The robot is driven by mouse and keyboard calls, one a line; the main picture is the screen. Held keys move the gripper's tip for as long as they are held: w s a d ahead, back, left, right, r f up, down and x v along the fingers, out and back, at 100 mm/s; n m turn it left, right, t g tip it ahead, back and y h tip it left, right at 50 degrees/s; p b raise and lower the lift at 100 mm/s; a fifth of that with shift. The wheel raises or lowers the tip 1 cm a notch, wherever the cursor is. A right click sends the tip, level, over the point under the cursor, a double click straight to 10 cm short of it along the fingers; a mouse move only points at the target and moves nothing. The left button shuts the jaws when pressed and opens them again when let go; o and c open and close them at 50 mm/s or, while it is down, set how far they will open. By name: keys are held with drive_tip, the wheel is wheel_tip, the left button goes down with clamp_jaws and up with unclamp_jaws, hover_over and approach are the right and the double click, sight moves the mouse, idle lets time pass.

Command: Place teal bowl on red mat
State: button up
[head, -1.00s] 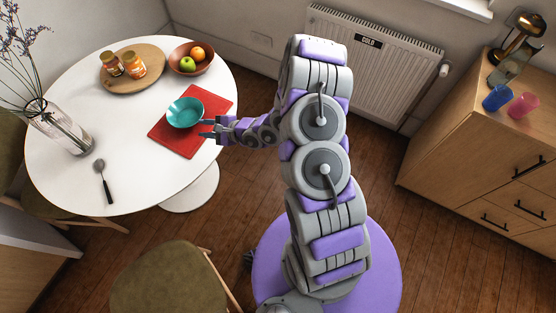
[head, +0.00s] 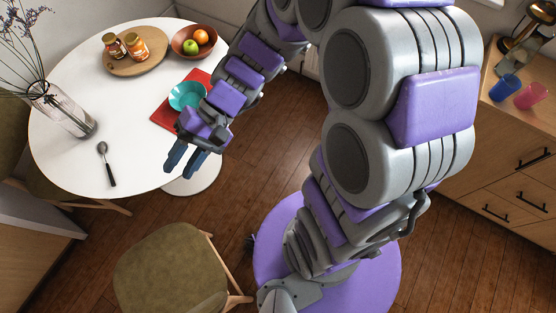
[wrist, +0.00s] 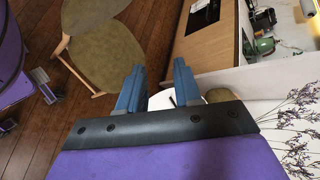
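The teal bowl (head: 187,95) sits upright on the red mat (head: 165,116) on the white round table. My arm hides part of the mat and the bowl's right edge in the head view. My gripper (head: 182,172) hangs at the table's front edge, in front of the mat, pointing down and toward the chair. Its two blue fingers are apart with nothing between them, which also shows in the wrist view (wrist: 158,92). Neither bowl nor mat shows in the wrist view.
The table (head: 75,95) also holds a wooden board with jars (head: 134,65), a fruit bowl (head: 192,46), a glass vase (head: 65,112) and a spoon (head: 106,163). A chair (head: 170,270) stands in front. Blue (head: 504,88) and pink (head: 530,96) cups stand on the right cabinet.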

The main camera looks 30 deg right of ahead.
drive_tip(key=s+d+r+n+t+h, duration=0.1)
drive_tip(key=s+d+h, duration=0.4)
drive_tip(key=d, duration=0.5)
drive_tip(key=s+d+t+h, duration=0.1)
drive_tip(key=s+d+h, duration=0.5)
drive_tip(key=d, duration=0.3)
drive_tip(key=shift+s+d+r+n, duration=0.3)
drive_tip(key=shift+d+r+n, duration=0.05)
drive_tip(key=shift+r+n, duration=0.05)
drive_tip(key=shift+a, duration=0.1)
